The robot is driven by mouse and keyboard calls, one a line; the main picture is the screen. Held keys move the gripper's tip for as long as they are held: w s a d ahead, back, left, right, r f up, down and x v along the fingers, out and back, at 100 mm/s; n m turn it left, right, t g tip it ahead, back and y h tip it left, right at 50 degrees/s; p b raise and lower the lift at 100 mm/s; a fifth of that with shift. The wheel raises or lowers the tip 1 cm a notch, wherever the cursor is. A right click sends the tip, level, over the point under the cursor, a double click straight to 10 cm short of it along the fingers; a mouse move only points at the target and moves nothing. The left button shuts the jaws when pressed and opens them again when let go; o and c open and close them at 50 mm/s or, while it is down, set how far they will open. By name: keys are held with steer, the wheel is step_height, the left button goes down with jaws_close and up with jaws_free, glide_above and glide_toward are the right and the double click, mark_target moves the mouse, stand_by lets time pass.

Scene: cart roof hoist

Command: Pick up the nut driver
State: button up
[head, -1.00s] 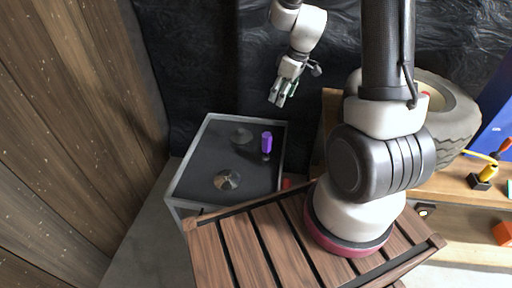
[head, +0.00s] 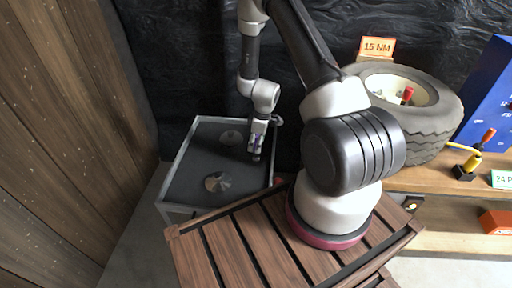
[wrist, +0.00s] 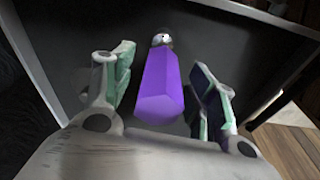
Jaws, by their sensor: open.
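The nut driver has a purple faceted handle (wrist: 160,88) and a round metal end (wrist: 161,39). In the wrist view it lies between the two open fingers of my gripper (wrist: 160,95), with a gap to the finger on each side. In the head view my gripper (head: 256,143) is over the right side of the grey tray (head: 184,150), pointing down. Only a little purple of the nut driver (head: 255,142) shows there; the rest is hidden behind the gripper. I cannot tell how high the fingers are above the tray floor.
Two round metal discs lie in the tray, one near (head: 218,182) and one far (head: 231,137). The tray's raised rim is close to the gripper's right. A tyre (head: 420,110) and a "15 NM" sign (head: 376,48) stand to the right. A wooden wall (head: 70,130) is at the left.

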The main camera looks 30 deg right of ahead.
steer(key=shift+f, duration=0.5)
steer(key=shift+c, duration=0.2)
jaws_close()
